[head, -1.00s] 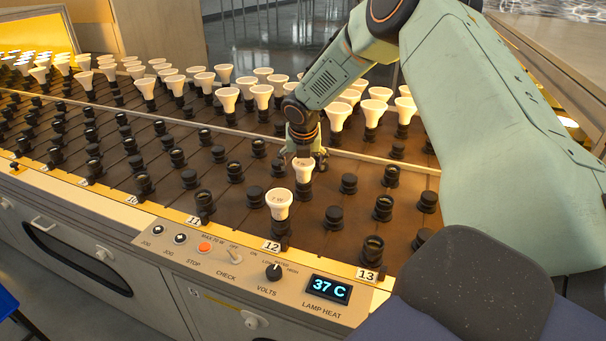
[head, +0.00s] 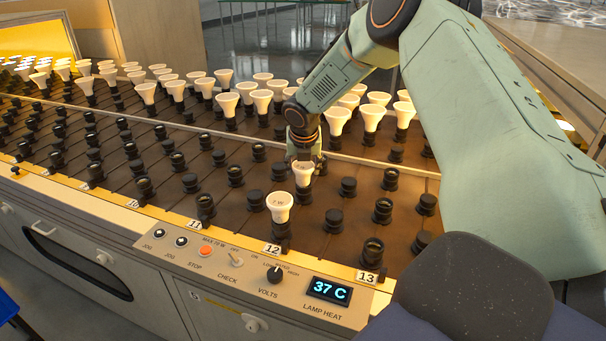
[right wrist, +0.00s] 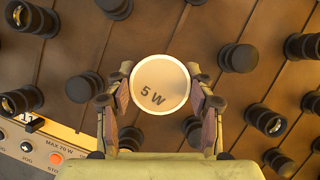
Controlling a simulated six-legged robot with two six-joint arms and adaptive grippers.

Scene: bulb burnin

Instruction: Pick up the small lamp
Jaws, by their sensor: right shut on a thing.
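A white cone-shaped lamp (head: 303,170) is in the second row of sockets from the front edge, behind number 12. Its round face, marked 5 W, fills the middle of the right wrist view (right wrist: 158,80). My right gripper (right wrist: 160,102) is shut on it, with fingers against its left and right sides. In the head view my right gripper (head: 304,158) comes down on the lamp from above. The lamp is upright over a black base; I cannot tell whether it still sits in the socket. A slightly larger-looking white lamp (head: 280,207) stands in front at number 12. My left gripper is not in view.
Many white lamps stand in the rows beyond the metal rail (head: 240,132). Black sockets, mostly empty or capped, surround the held lamp. A control panel (head: 232,262) with a display reading 37 C (head: 329,291) runs along the front edge.

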